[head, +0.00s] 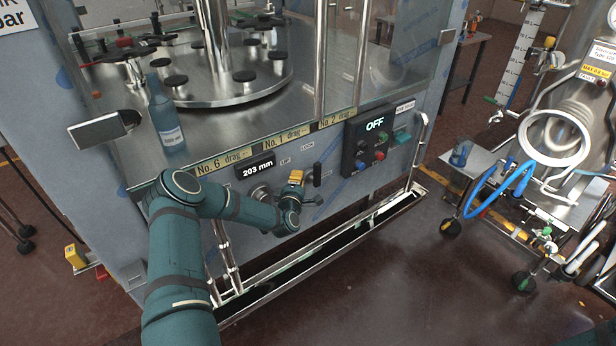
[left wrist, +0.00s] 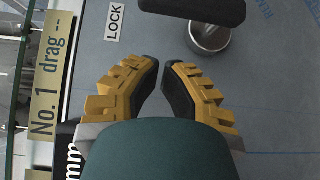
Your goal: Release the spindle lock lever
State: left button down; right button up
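The spindle lock lever is a black handle (head: 317,174) on the machine's front panel, under the LOCK label (head: 307,146). In the head view it stands roughly upright. My left gripper (head: 296,178) is just left of the lever in the head view. In the left wrist view its yellow fingers with black pads (left wrist: 165,75) are a little apart, with nothing between them. They point toward the lever without touching it. My right gripper is not in view.
A round metal knob (head: 260,192) sits left of my gripper, under the 203 mm display (head: 258,168). A black control box (head: 369,139) reading OFF is to the right. A metal rail (head: 320,255) runs below the panel. A bottle (head: 165,115) stands on the ledge above.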

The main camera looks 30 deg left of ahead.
aim_at(317, 175)
pick_arm(q)
jog(key=shift+w+d, duration=0.25)
jog(key=shift+w, duration=0.35)
jog(key=shift+w+d, duration=0.3)
jog(key=shift+w, duration=0.35)
jog(key=shift+w+d, duration=0.25)
jog(key=shift+w, duration=0.35)
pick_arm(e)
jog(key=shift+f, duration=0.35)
pick_arm(q)
jog(key=shift+r, duration=0.1)
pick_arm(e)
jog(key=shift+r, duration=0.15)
pick_arm(q)
jog(key=shift+w+d+r, duration=0.1)
jog(key=shift+w, duration=0.1)
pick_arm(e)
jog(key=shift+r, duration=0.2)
